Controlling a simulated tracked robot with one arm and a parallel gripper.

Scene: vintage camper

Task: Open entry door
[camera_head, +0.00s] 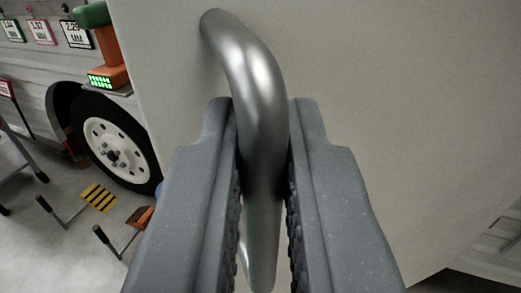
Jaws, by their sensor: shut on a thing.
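A pale, flat door panel (390,110) fills the upper right and middle of the head camera view. A curved, shiny metal handle (243,60) stands out from it near its left edge. My gripper (263,130) is in the lower middle, with one grey finger on each side of the handle. It is shut on the handle. The handle's lower part runs down between the fingers and is partly hidden by them. I cannot tell how far the door stands open.
To the left, past the door's edge, are a camper wheel (112,143) and the grey camper side (50,70) with hanging tags. An orange and green device (103,60) sits above the wheel. A yellow-black striped step (99,197) and metal bars lie over the grey floor.

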